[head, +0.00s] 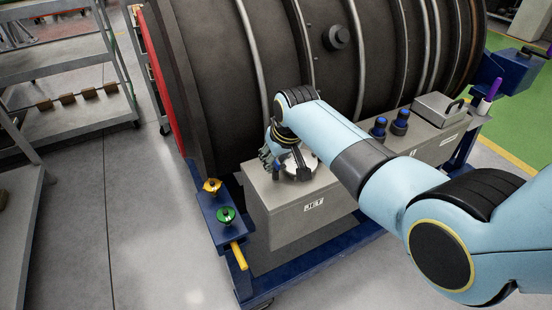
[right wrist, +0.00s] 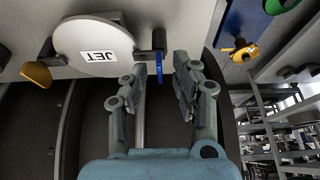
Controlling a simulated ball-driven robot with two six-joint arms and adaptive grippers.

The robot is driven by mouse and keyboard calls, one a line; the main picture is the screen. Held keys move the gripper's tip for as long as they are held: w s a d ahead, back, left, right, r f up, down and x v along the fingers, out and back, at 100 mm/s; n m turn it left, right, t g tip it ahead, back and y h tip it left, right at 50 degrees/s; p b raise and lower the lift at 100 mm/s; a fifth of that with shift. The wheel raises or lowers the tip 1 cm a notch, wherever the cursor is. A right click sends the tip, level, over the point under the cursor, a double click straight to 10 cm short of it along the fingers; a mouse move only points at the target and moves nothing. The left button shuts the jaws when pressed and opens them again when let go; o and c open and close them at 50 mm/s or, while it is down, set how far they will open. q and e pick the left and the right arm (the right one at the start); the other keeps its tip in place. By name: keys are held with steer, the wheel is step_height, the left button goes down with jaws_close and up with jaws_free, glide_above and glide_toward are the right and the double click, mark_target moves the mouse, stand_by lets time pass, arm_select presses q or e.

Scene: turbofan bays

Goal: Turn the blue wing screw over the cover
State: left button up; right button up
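The round pale cover (right wrist: 94,38) carries a JET label and sits on the grey housing in the right wrist view. It shows partly behind my gripper in the head view (head: 302,168). The blue wing screw (right wrist: 159,68) is at the cover's right side in the wrist view, by a dark bracket. My right gripper (right wrist: 160,80) is open, with one finger on each side of the blue screw's line; I cannot tell whether they touch it. In the head view my right gripper (head: 272,152) is over the housing's left end. My left gripper is out of view.
A yellow knob (head: 212,186) and a green knob (head: 226,215) stand on a blue bracket to the left. Two blue-topped knobs (head: 378,129) (head: 400,121) and a lidded grey box (head: 438,108) are along the housing. The large dark engine barrel (head: 240,70) rises behind.

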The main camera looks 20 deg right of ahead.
steer(key=shift+r, duration=0.1)
steer(key=v, duration=1.2)
steer(key=s+d+f+g+b, duration=0.15)
steer(key=s+f+b, duration=0.25)
steer(key=s+f, duration=0.65)
steer(key=s+d+f+g+b, duration=0.15)
steer(key=s+f+b, duration=0.3)
steer(key=f, duration=1.05)
steer(key=s+d+f+g+b, duration=0.15)
steer(key=s+f+b, duration=0.25)
steer(key=s+f, duration=0.6)
steer(key=s+d+f+b, duration=0.2)
steer(key=s+f+b, duration=0.1)
steer(key=s+f, duration=0.9)
steer(key=s+d+f+h+b, duration=0.1)
steer(key=s+d+f+b, duration=0.1)
steer(key=s+f, duration=1)
steer(key=shift+s+t+b, duration=0.35)
steer(key=shift+s+b, duration=0.1)
steer(key=shift+b, duration=0.35)
steer(key=shift+d, duration=0.15)
